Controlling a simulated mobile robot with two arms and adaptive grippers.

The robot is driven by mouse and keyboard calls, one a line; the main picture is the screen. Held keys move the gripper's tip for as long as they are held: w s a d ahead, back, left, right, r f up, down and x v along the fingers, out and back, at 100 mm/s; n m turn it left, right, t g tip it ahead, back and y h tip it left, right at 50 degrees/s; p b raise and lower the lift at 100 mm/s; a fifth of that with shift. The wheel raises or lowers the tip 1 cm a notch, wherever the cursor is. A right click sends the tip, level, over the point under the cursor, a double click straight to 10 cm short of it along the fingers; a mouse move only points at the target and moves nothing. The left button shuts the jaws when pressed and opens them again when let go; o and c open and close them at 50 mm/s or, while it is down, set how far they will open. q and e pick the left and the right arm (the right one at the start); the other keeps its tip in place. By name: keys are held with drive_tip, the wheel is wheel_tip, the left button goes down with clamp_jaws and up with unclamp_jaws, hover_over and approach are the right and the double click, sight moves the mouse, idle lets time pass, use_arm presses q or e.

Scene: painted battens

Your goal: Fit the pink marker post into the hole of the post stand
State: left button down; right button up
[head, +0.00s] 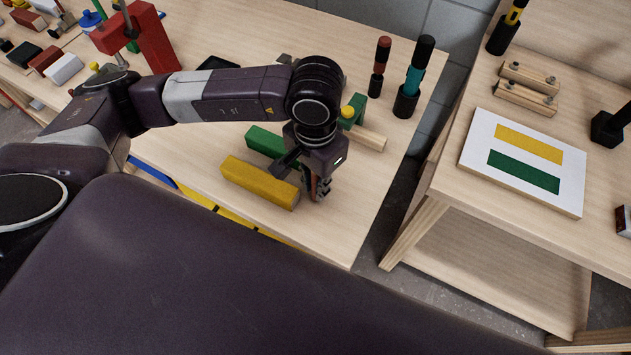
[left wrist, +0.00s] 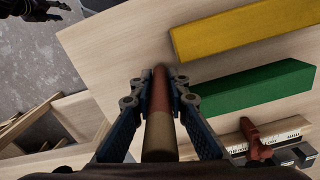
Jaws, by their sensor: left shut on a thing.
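My left gripper (head: 318,187) is shut on an upright round post, over the table near the yellow batten's right end. In the left wrist view the post (left wrist: 158,135) is pale wood on the near part and dull pinkish red between the fingers (left wrist: 158,88). Its far end is hard to make out. I cannot tell whether it touches the table. A dark stand (head: 405,103) at the table's back right holds a teal and black post (head: 415,72). No empty hole is clearly visible. Dark fingers, apparently my right gripper (left wrist: 38,10), show at the left wrist view's top left corner.
A yellow batten (head: 258,182) and a green batten (head: 265,142) lie beside the left gripper. A red and black post (head: 380,66) stands farther back. A second table at right bears a board with yellow and green stripes (head: 477,150). A gap separates the tables.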

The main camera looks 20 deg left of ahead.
use_arm(q)
drive_tip(key=shift+f+b, duration=0.2)
drive_tip(key=shift+b, duration=0.1)
drive_tip(key=c, duration=1.9)
unclamp_jaws()
drive_tip(key=shift+r, duration=0.15)
